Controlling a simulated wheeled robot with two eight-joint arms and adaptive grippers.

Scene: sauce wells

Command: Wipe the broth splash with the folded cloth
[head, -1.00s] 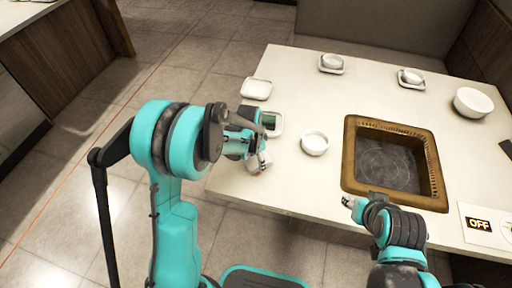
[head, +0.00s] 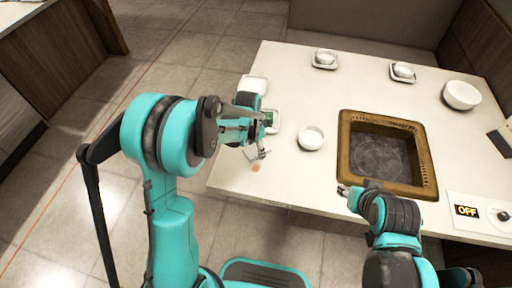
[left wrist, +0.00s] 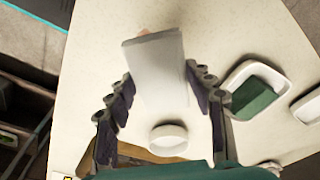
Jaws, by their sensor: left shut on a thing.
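My left gripper (head: 260,152) is over the near left part of the table. In the left wrist view its two dark fingers stand on either side of the pale grey folded cloth (left wrist: 158,72), and it is shut on the cloth. The cloth is mostly hidden by the gripper in the head view. The broth splash (head: 256,168) is a small pinkish-orange patch near the table's front left edge, just below the fingertips in the picture. A bit of it shows past the cloth's far end in the left wrist view (left wrist: 146,32). My right gripper (head: 343,190) is near the table's front edge; its jaw state is unclear.
A white bowl (head: 311,137) stands right of my left gripper. A white tray with a green item (head: 271,118) and an empty white dish (head: 254,84) lie behind it. A brown-framed sunken well (head: 345,150) is further right. The table's front edge is close to the splash.

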